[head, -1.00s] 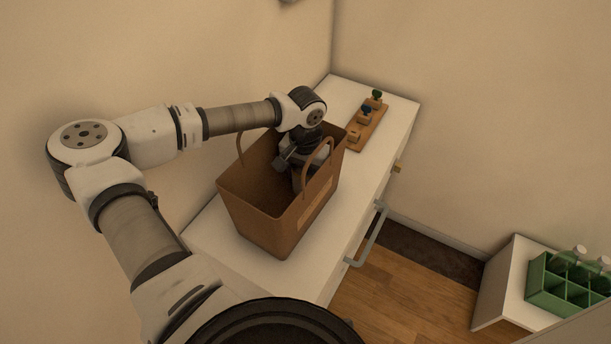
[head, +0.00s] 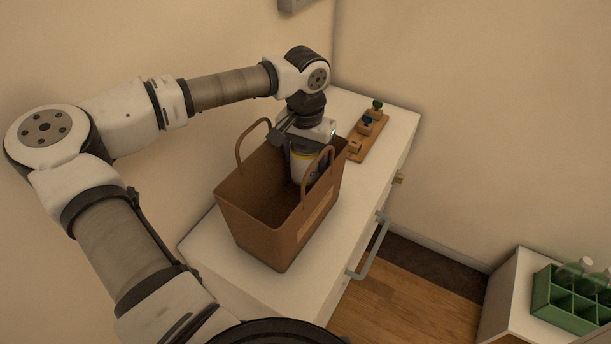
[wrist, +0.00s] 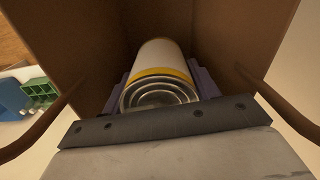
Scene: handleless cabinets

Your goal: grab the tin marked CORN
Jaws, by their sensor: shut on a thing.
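A white tin with a yellow band (head: 300,165) is held upright in my gripper (head: 303,158), partly above the rim of the brown bag (head: 265,222). In the wrist view the tin (wrist: 162,65) shows its silver ringed lid toward the camera. The purple-grey fingers of my gripper (wrist: 160,92) are shut on its two sides. No lettering on the tin can be read in these views. The lower part of the tin is still between the bag's walls.
A wooden board (head: 366,137) with small knobbed pieces lies behind the bag on the white cabinet (head: 230,255). A green divided crate (head: 572,305) with bottles stands on a low white unit at right.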

